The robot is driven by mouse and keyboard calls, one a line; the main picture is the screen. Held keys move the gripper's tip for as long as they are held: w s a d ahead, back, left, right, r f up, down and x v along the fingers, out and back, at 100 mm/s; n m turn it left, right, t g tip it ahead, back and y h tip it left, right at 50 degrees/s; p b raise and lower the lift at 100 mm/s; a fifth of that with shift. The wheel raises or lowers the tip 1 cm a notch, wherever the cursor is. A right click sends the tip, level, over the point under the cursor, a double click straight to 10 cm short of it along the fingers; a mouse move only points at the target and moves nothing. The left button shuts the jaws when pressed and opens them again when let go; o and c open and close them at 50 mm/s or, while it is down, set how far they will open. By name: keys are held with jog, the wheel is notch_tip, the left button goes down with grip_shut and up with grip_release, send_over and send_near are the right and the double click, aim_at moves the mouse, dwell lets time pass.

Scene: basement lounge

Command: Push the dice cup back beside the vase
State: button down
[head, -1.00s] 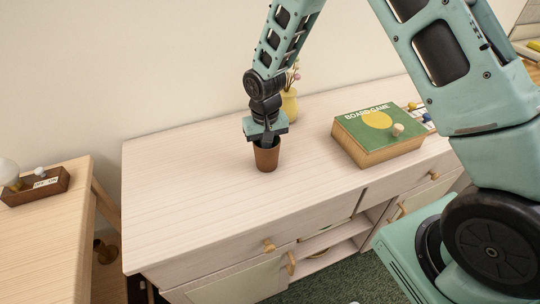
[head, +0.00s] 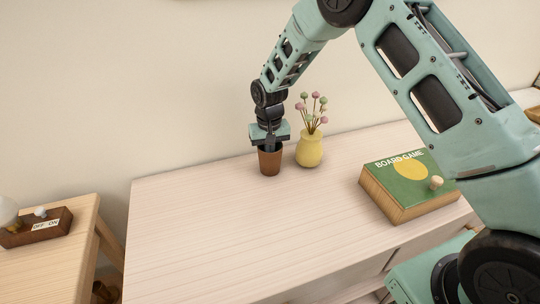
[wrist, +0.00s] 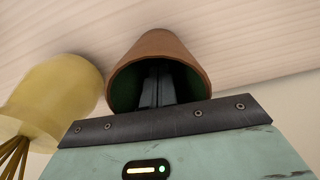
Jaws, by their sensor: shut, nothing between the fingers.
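The brown dice cup (head: 270,161) stands upright on the pale wooden cabinet top, just left of the yellow vase (head: 309,150) with pink and green flowers. A narrow gap shows between cup and vase in the head view. My gripper (head: 269,147) points down with its shut fingers inside the cup's mouth. In the wrist view the fingers (wrist: 157,88) reach into the cup's dark green inside, and the cup's brown wall (wrist: 155,47) shows beyond them. The vase (wrist: 55,95) is at the left there. The fingertips are hidden within the cup.
A green board game box (head: 408,185) with a wooden pawn (head: 436,183) lies at the right on the cabinet. The cabinet top (head: 235,230) is clear at the front and left. A wall stands close behind. A separate table (head: 50,262) with a switch box is at the left.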

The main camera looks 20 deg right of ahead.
notch_tip(320, 180, up, 9)
jog(key=p, duration=0.7)
jog(key=s+a+r+n, duration=0.2)
jog(key=s+a+r, duration=0.5)
jog(key=s+r, duration=0.1)
jog(key=s+a+r+n+y, duration=0.15)
jog(key=s+r, duration=0.25)
jog(key=s, duration=0.5)
jog(key=s+a+r+n, duration=0.3)
jog(key=s+r, duration=0.1)
jog(key=s, duration=0.5)
jog(key=s+d+n, duration=0.2)
jog(key=s, duration=1)
jog(key=shift+d+r+h, duration=0.3)
jog(key=shift+d+h, duration=0.1)
jog(key=shift+h, duration=0.05)
